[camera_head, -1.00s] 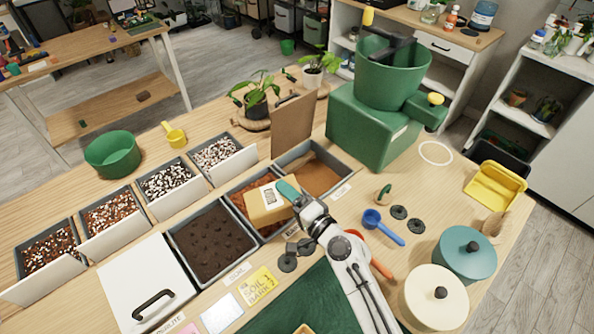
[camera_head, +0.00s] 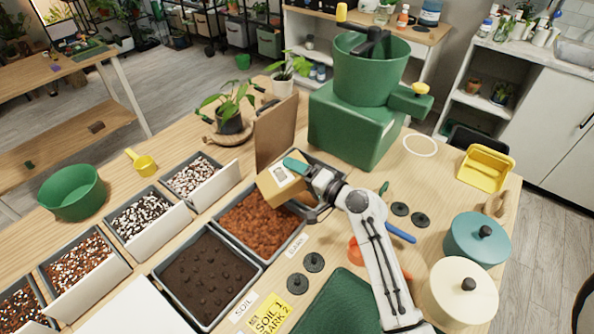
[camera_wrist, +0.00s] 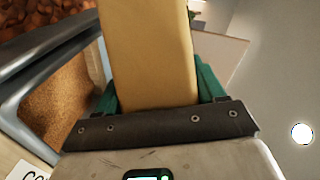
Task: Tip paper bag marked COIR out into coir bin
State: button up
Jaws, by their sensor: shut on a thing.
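My gripper (camera_head: 298,168) is shut on a tan paper bag (camera_head: 270,190) with a white label; its writing is too small to read. The bag is tilted over the right part of the bark bin (camera_head: 258,222), beside the coir bin. In the wrist view the bag (camera_wrist: 150,55) stands between the green jaws; its mouth is out of sight. The grey-rimmed coir bin (camera_wrist: 45,72) holds fine brown coir (camera_wrist: 65,100), with a partly cut-off label (camera_wrist: 30,172) in front. In the head view my gripper and arm hide most of this bin.
A brown board (camera_head: 275,130) stands upright behind the bins. A green machine (camera_head: 352,125) stands right of it. A soil bin (camera_head: 208,275) is nearer the front left. Two lidded pots (camera_head: 477,240) and loose tools are on the right.

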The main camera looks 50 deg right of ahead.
notch_tip(320, 180, up, 4)
jog(key=n+g+h+p, duration=0.1)
jog(key=n+p, duration=0.3)
jog(key=p, duration=0.2)
jog(key=shift+a+g, duration=0.15)
jog(key=shift+g, duration=0.25)
jog(key=shift+r+n+g+h+p, duration=0.25)
jog(key=shift+n+g+h+p, duration=0.2)
jog(key=shift+n+p, duration=0.45)
jog(key=shift+d+r+n+g+h+p, duration=0.15)
jog(key=shift+d+n+g+h+p, duration=0.1)
jog(key=shift+n+h+p, duration=0.4)
